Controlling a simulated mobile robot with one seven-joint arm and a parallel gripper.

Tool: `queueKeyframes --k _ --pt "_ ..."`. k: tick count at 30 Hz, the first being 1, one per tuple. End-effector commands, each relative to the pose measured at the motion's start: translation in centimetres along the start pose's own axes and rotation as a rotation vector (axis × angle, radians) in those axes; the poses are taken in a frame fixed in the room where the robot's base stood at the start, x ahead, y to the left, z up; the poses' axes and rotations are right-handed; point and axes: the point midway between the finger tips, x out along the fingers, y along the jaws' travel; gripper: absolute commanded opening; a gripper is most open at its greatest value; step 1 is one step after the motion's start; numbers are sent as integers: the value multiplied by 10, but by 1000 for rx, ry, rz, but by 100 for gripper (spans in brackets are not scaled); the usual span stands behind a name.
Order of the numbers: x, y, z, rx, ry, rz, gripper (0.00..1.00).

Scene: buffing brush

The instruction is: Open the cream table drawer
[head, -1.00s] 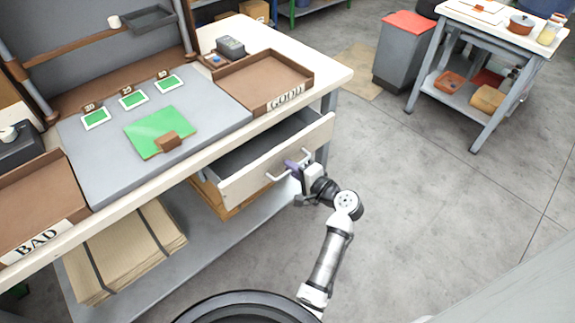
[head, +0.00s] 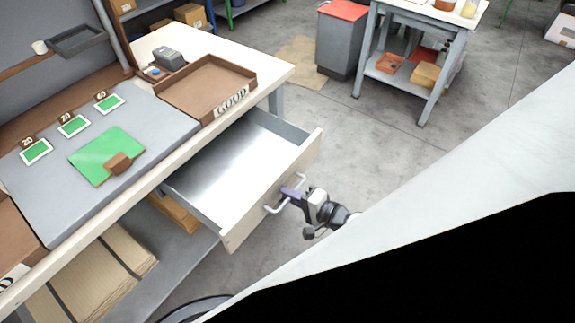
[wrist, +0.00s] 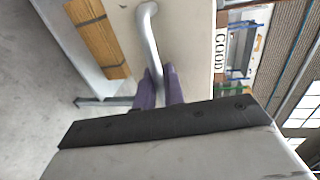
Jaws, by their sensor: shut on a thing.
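The cream table drawer (head: 272,188) stands pulled well out from under the workbench in the head view. Its grey inside (head: 215,175) looks empty. Its silver bar handle (head: 272,209) is on the front panel, and the handle also shows in the wrist view (wrist: 148,38). My gripper (head: 293,191) is at the handle, in front of the drawer. In the wrist view its purple fingers (wrist: 160,82) are shut on the handle, one on each side of the bar. Part of my arm is hidden behind a large pale shape in the head view.
The workbench top holds a brown GOOD tray (head: 208,85), a green board (head: 106,155) and small green cards. Flat cardboard (head: 95,275) lies on the lower shelf. A grey bin (head: 340,40) and a side table (head: 420,75) stand beyond. Grey floor right of the drawer is clear.

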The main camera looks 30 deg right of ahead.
Motion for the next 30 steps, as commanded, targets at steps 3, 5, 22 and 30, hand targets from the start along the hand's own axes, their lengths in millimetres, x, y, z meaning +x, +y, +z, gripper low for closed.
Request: queueKeyframes --k 3,5,22,30 --pt "0 0 0 0 -1 0 0" --pt "0 0 0 0 -1 0 0" --pt "-2 0 0 -1 1 0 25" --pt "-46 2 -2 -2 6 -1 25"
